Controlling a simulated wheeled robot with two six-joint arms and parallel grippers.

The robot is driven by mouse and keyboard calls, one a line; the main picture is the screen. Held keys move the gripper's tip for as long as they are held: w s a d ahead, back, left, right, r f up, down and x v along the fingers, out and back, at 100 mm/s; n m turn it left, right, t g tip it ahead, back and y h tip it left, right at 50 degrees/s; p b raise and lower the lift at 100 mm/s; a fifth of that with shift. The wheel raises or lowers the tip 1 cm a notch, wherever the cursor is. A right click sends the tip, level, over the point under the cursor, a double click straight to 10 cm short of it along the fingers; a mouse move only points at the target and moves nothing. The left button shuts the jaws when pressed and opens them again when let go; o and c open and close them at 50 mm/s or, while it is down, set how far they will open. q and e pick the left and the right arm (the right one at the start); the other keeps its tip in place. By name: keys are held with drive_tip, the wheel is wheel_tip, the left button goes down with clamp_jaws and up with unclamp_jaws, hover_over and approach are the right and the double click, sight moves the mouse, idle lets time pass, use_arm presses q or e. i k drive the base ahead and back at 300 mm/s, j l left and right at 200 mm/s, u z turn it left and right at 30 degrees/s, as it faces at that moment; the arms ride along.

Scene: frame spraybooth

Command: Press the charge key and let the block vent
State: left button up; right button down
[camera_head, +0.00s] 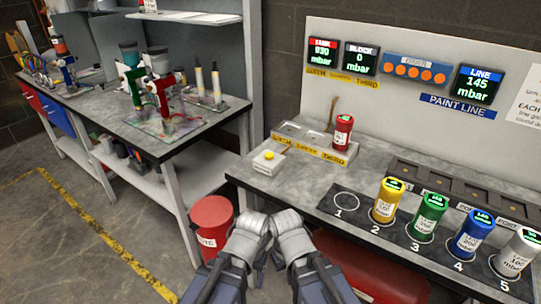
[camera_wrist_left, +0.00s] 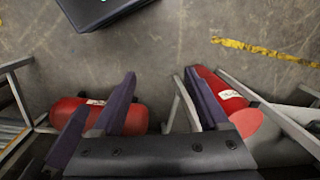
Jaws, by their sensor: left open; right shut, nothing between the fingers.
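A small white box with a yellow key (camera_head: 268,155), seemingly the charge key, sits at the bench's left end. Behind it is the pale block (camera_head: 295,132) with three labelled places; a red canister (camera_head: 343,130) stands upright at the third. The BLOCK display (camera_head: 360,58) reads 0 mbar, the TANK display (camera_head: 323,52) 930 and the LINE display (camera_head: 478,85) 145. My right gripper (camera_head: 322,283) is shut and empty, low in front of the bench. My left gripper (camera_wrist_left: 163,90) is open and empty over the floor. Both are well apart from the key.
Yellow (camera_head: 388,202), green (camera_head: 428,216), blue (camera_head: 472,235) and white (camera_head: 516,252) canisters stand on places 2 to 5; place 1 (camera_head: 346,200) is empty. A red bin (camera_head: 211,215) and red tank (camera_head: 385,275) are below. A cluttered side bench (camera_head: 150,140) stands left.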

sight(268, 157)
drive_tip(key=j+z, duration=0.1)
drive_tip(key=z, duration=0.25)
drive_tip(key=j+z, duration=0.15)
drive_tip(key=z, duration=0.15)
drive_tip(key=j+z, duration=0.5)
drive_tip(key=j, duration=1.6)
